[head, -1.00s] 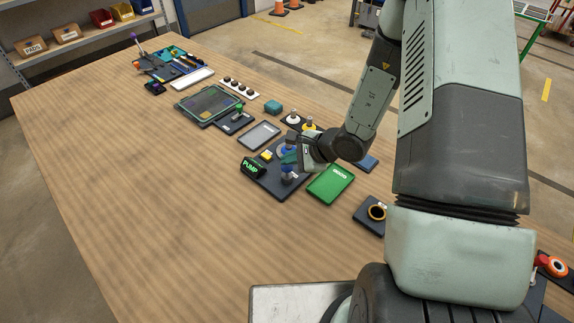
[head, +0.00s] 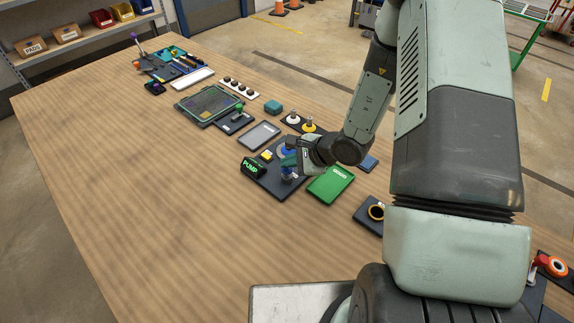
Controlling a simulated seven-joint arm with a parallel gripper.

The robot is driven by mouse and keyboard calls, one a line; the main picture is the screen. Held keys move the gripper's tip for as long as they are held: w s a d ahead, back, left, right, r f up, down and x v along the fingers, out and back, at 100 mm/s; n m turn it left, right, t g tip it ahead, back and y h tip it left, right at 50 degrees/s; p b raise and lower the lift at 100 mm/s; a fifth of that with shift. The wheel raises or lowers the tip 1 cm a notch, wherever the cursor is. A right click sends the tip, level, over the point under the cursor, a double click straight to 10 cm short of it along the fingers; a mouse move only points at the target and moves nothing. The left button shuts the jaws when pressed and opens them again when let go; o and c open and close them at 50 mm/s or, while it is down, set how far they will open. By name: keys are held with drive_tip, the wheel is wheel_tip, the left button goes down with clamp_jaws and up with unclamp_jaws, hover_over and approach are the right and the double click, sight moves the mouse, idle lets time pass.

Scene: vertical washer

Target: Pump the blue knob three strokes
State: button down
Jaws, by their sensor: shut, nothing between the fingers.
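The blue knob (head: 288,173) stands on a dark pump plate near the middle of the table. The plate carries a black block with green "PUMP" lettering (head: 254,167), a yellow part (head: 266,156) and a blue disc (head: 284,150). My gripper (head: 290,160) is tilted down and to the left over the plate, just above the blue knob. It looks shut and empty. Its fingertips are small and partly overlap the knob and disc, so I cannot tell whether they touch the knob.
A green tray (head: 330,184) lies right of the pump plate. A grey pad (head: 260,135) and white and yellow-topped parts (head: 308,126) stand behind. A dark plate with a ring (head: 376,212) lies front right. The table's left side (head: 130,200) is clear.

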sight(290, 170)
drive_tip(key=shift+f, duration=0.65)
idle(0.3)
drive_tip(key=shift+r, duration=1.65)
drive_tip(key=shift+r, duration=2.5)
